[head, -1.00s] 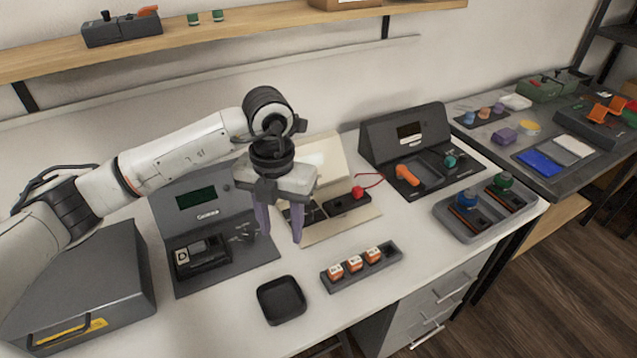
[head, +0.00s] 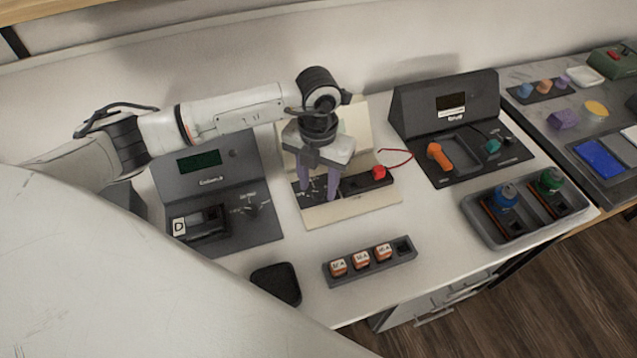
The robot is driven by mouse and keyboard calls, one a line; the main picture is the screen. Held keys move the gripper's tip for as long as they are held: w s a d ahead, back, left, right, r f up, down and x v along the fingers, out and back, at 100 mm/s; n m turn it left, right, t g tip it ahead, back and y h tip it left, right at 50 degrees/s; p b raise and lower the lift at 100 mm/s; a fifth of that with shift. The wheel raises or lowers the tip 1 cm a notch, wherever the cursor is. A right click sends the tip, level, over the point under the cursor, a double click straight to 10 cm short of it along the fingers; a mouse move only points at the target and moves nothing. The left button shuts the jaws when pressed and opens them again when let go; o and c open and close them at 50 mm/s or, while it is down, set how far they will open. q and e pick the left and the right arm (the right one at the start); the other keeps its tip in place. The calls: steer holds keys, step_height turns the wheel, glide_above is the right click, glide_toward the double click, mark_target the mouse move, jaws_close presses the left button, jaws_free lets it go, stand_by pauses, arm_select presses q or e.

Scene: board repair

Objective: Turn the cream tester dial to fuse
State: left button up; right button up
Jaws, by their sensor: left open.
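The cream tester (head: 360,211) stands in the middle of the white bench, with an upright cream back and a dark control strip (head: 350,187). A red knob-like part (head: 379,173) with a red lead sits at the strip's right end. My left gripper (head: 319,194) points down over the left half of the strip, its two purple fingers apart. The dial cannot be made out; the fingers cover part of the strip with white markings. Whether the fingers touch anything there cannot be told. My right gripper is not in view.
A grey tester (head: 256,190) stands left, a dark tester with an orange handle (head: 438,156) right. In front are a black dish (head: 276,284) and a holder with orange-and-white blocks (head: 361,258). A grey tray (head: 480,222) holds blue and green-topped parts. My pale arm link covers the lower left.

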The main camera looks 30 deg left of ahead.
arm_select(q)
steer(key=shift+f, duration=0.65)
steer(key=c, duration=1)
jaws_close()
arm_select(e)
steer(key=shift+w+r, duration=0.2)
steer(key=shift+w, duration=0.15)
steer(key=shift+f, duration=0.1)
